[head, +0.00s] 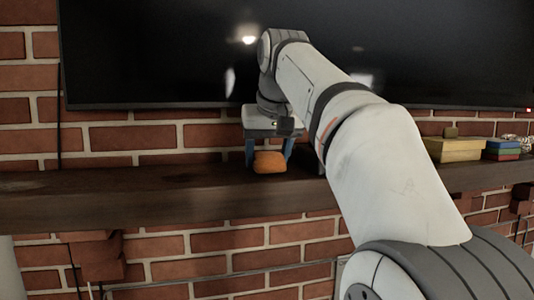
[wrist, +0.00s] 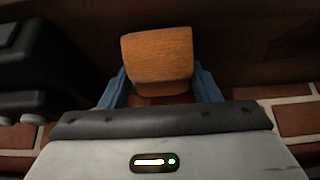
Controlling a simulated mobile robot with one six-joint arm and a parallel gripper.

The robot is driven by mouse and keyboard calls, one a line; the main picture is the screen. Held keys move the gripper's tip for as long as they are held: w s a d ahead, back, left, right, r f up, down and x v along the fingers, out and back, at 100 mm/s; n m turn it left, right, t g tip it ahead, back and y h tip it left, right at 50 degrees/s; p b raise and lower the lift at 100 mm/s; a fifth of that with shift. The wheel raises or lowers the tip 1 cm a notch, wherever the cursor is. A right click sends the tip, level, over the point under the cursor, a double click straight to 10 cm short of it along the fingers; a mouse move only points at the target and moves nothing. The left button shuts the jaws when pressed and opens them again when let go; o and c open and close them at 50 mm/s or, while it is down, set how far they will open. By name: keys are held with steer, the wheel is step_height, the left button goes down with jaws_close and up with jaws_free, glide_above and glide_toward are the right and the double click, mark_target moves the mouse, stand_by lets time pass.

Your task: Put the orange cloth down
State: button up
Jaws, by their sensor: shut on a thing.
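The orange cloth (head: 269,162) is a small, folded, rounded bundle at the front part of the dark wooden mantel shelf (head: 130,195). My gripper (head: 269,158) points down over the shelf, with its blue fingers on either side of the cloth, shut on it. In the wrist view the cloth (wrist: 158,58) sits between the two blue fingertips of my gripper (wrist: 160,84). I cannot tell whether the underside of the cloth touches the shelf.
A black television screen (head: 180,55) hangs on the brick wall behind the shelf, close to my arm. A yellow box (head: 453,150) and a stack of coloured books (head: 502,150) stand on the shelf at the right. The shelf left of the cloth is clear.

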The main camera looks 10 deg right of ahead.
steer(key=shift+f, duration=0.2)
steer(key=o, duration=1)
steer(key=shift+o, duration=0.2)
steer(key=shift+r, duration=0.15)
steer(key=v, duration=0.7)
steer(key=shift+s+d+r, duration=0.15)
steer(key=shift+s+d, duration=0.05)
steer(key=shift+s, duration=0.05)
